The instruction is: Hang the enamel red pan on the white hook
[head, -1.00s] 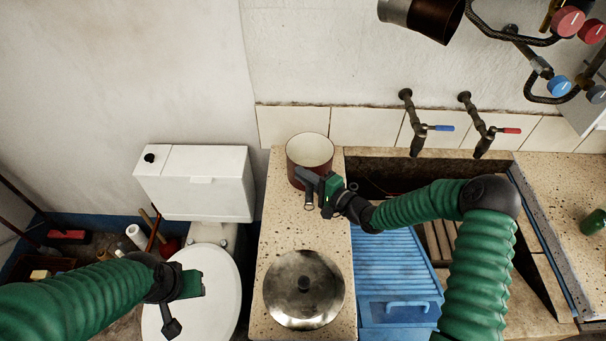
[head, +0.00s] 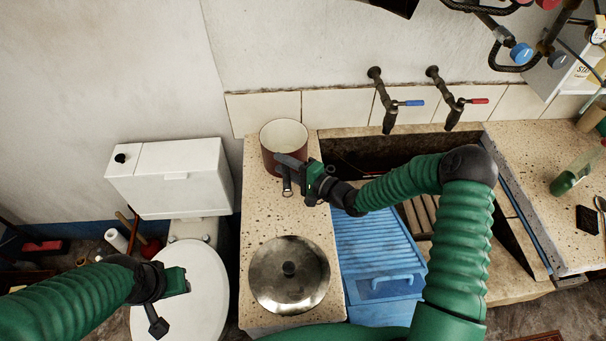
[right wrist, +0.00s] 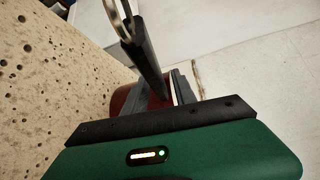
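The enamel red pan (head: 270,158), cream inside, stands upright on the speckled stone ledge beside the trough. Its red side also shows in the right wrist view (right wrist: 122,98). My right gripper (head: 288,168) is at the pan's near side. In the right wrist view, the dark handle (right wrist: 148,58) with a ring at its end runs between the fingers; whether they press on it is unclear. My left gripper (head: 172,300) is over the toilet lid, away from the pan, and its finger gap is not clear. I cannot make out a white hook in these views.
A round metal lid (head: 289,275) lies on the ledge in front of the pan. A blue ribbed washboard-like tray (head: 375,250) sits in the trough to the right. Two taps (head: 388,120) project from the wall behind. A green bottle (head: 575,172) is on the right counter.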

